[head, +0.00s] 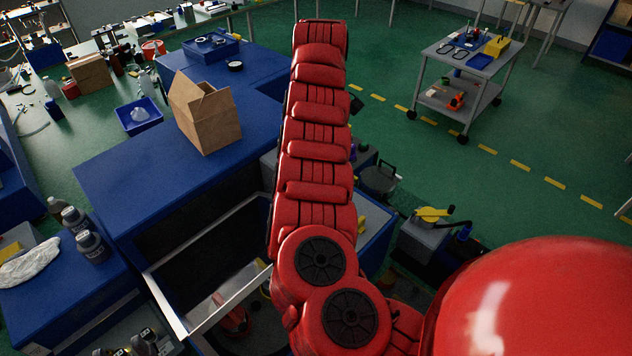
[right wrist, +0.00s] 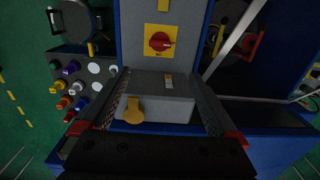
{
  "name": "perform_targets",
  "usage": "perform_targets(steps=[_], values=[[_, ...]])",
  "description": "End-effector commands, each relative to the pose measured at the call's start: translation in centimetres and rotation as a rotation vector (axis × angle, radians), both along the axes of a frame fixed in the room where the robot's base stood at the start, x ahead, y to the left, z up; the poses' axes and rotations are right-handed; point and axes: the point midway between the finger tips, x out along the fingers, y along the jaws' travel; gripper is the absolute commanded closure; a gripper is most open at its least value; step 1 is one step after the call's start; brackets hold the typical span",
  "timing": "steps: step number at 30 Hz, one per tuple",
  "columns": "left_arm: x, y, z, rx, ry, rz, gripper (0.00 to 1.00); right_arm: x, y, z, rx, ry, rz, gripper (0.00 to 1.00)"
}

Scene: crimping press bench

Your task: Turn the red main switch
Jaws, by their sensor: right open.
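The red main switch (right wrist: 160,42) is a round red knob on a yellow plate, on the upright grey panel (right wrist: 134,22), at the top middle of the right wrist view. Its knob bar looks roughly level, but its exact angle is hard to read. My right gripper (right wrist: 158,74) is open and empty, with its two dark fingers spread left and right below the switch in that view. The fingers are apart from the knob. In the head view I see no switch and no gripper; my red arm blocks the middle. My left gripper is not in view.
Several coloured buttons (right wrist: 72,87) lie left of the gripper. A grey box with a yellow knob (right wrist: 134,110) sits between the fingers, with a small switch (right wrist: 168,80) above it. In the head view, a cardboard box (head: 207,120) stands on the blue bench (head: 130,185).

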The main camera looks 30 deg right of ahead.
Motion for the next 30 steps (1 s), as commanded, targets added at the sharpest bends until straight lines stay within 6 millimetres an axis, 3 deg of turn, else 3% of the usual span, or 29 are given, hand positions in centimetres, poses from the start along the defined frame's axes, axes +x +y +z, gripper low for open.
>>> perform_targets(steps=[20, 30], values=[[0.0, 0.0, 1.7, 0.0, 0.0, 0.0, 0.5, 0.0, -0.3, -8.8, -0.009, -0.001, -0.001, 0.05], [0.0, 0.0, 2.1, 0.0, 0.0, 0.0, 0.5, -0.2, -0.2, -14.2, -0.004, 0.003, 0.0, 0.05]])
